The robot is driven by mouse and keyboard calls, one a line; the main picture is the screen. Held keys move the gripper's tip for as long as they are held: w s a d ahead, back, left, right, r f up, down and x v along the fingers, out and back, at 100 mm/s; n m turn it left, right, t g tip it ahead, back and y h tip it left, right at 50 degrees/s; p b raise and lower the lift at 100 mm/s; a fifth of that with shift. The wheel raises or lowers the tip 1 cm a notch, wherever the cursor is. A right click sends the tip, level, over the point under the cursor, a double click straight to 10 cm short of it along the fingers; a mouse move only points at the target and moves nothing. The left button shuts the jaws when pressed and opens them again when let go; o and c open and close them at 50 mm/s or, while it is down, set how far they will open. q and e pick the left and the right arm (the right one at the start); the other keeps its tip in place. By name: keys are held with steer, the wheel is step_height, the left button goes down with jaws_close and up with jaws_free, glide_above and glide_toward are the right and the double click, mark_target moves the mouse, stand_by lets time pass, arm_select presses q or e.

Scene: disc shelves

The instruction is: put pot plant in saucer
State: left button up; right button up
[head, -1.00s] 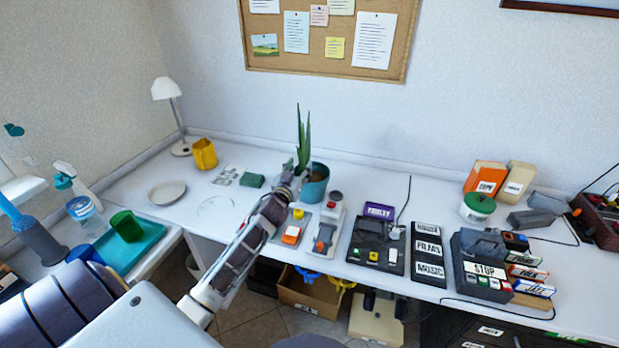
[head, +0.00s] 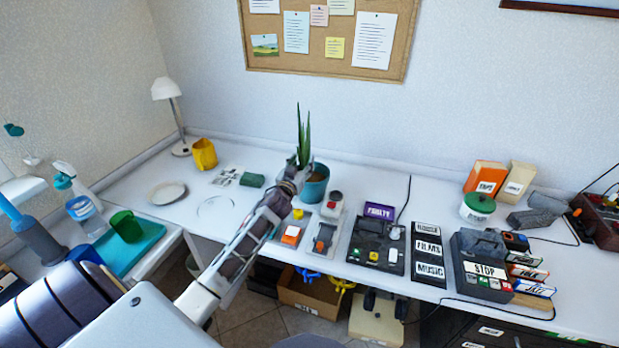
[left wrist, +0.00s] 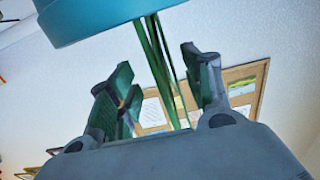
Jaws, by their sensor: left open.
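The pot plant is a teal pot (head: 316,188) with tall green spiky leaves (head: 304,135), upright at the back middle of the desk. In the left wrist view the pot (left wrist: 105,18) is at the top and its leaves (left wrist: 160,65) hang down the picture. A pale grey saucer (head: 167,191) lies empty on the desk to the left. My left gripper (head: 297,166) is at the left rim of the pot, partly in front of the plant. Its open fingers (left wrist: 165,85) appear on either side of the leaves in the wrist view; contact cannot be told.
A faint ring (head: 216,207) marks the bare desk. Button boxes (head: 292,233) stand in front of the pot. A lamp (head: 168,90) is at the back left.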

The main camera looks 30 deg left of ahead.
mark_target(305, 158)
arm_select(q)
steer(key=shift+w+a+f, duration=0.2)
steer(key=shift+w+a, duration=0.1)
steer(key=shift+w, duration=0.35)
steer(key=shift+w+a+f, duration=0.2)
steer(key=shift+w+a, duration=0.1)
steer(key=shift+w, duration=0.3)
steer(key=shift+x, duration=0.95)
jaws_close()
steer(key=shift+w+r, duration=0.1)
steer(key=shift+r, duration=0.1)
